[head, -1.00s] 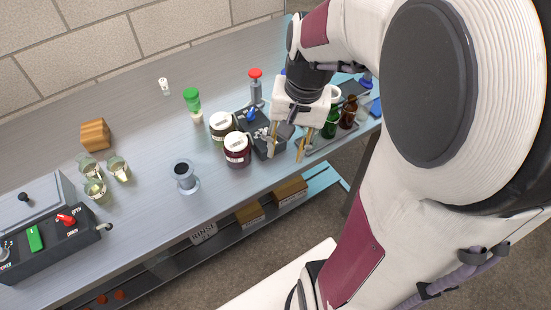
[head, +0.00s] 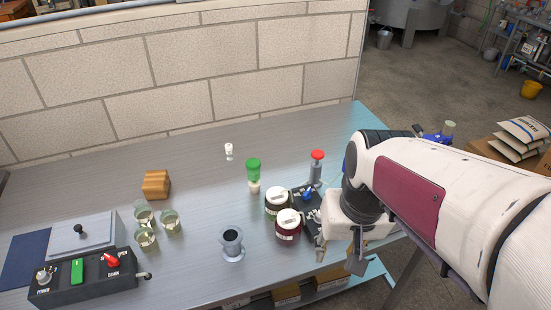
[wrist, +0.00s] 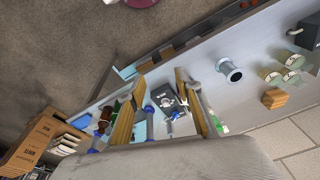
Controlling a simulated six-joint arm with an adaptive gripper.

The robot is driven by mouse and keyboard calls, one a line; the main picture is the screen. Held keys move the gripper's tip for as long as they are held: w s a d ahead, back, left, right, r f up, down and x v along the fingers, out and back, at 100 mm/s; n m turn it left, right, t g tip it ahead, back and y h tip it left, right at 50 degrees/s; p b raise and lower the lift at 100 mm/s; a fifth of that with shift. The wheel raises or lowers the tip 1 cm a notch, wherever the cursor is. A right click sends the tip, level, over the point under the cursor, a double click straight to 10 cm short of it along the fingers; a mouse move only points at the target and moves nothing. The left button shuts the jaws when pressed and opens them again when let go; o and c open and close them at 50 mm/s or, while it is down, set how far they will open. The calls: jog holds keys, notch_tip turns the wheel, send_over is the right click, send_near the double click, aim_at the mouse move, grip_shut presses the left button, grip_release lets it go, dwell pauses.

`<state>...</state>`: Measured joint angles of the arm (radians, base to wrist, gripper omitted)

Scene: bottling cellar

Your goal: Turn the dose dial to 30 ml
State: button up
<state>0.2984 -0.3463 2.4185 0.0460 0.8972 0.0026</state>
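The dose unit is a dark box with a blue knob (head: 308,194), partly hidden behind my gripper and a dark red-brown jar. In the wrist view the dark box (wrist: 163,97) lies beyond and between my fingers, with a small blue part on it. The dial's marks and setting are too small to read. My gripper (head: 338,257) is just right of and in front of the box in the head view. In the wrist view my gripper (wrist: 160,77) has its two fingers well apart, with nothing held between them.
Two lidded jars (head: 288,225) stand left of the box. A red-topped pump (head: 316,167) and a green-capped bottle (head: 253,173) stand behind. A grey cup (head: 232,243), several glasses (head: 145,239) and a control box (head: 80,280) are farther left.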

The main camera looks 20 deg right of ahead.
jog(key=shift+n+t, duration=0.8)
jog(key=shift+s+a+r, duration=0.3)
jog(key=shift+a+r, duration=0.45)
jog(key=shift+s+a+r, duration=0.25)
jog(key=shift+a+r, duration=0.5)
jog(key=shift+s, duration=0.1)
jog(key=shift+s+a+r+n+t, duration=0.35)
jog(key=shift+a+r, duration=0.2)
jog(key=shift+a, duration=0.1)
jog(key=shift+s+a+r+n+t, duration=0.2)
jog(key=shift+a+r+n+t, duration=0.15)
jog(key=shift+a+r, duration=0.25)
jog(key=shift+s+a+r+n+t, duration=0.3)
jog(key=shift+a+r+n, duration=0.1)
jog(key=shift+a+r, duration=0.2)
jog(key=shift+c, duration=0.4)
